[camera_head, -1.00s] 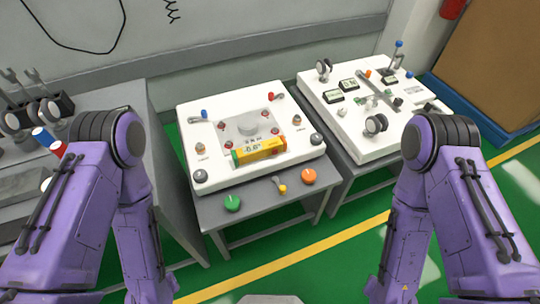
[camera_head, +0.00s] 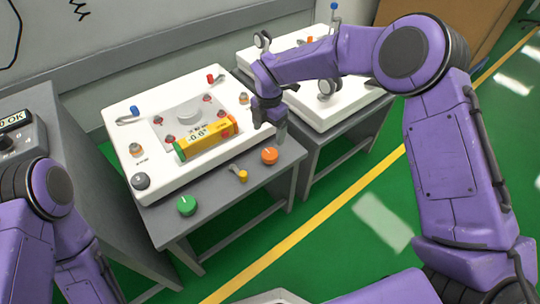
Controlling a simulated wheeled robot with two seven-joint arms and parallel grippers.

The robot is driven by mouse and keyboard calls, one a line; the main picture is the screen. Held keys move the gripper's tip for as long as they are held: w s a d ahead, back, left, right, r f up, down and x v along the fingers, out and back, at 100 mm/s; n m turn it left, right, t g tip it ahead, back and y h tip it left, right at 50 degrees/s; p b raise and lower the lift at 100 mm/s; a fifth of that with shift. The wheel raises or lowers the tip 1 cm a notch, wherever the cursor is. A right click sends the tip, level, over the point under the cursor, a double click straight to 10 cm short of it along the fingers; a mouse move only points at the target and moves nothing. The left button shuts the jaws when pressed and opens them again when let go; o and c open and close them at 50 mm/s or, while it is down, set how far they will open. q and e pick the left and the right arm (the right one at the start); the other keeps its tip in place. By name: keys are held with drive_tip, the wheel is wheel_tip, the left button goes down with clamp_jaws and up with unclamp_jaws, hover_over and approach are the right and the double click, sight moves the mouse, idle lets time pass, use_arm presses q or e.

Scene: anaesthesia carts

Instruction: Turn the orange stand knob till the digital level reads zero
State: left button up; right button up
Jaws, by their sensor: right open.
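The orange stand knob (camera_head: 269,155) sits on the front right of the grey stand, with a green knob (camera_head: 186,205) at the front left. The yellow-orange digital level (camera_head: 207,138) lies on the white board's plate, and its small display seems to read -0.6°. My right gripper (camera_head: 270,130) is open and empty, pointing down just behind and above the orange knob, apart from it. It hides the right front corner of the white board. My left arm shows at the lower left; its gripper is out of view.
A small yellow-tipped lever (camera_head: 241,174) is between the two knobs. The white board (camera_head: 160,190) carries more small knobs and levers. A second white board (camera_head: 335,115) stands to the right, under my right forearm. The green floor (camera_head: 330,205) in front is clear.

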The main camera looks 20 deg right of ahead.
sight(270, 153)
wheel_tip(270, 153, down, 10)
drive_tip(key=shift+d+f+b, duration=0.1)
drive_tip(key=shift+b, duration=0.35)
drive_tip(key=c, duration=1.1)
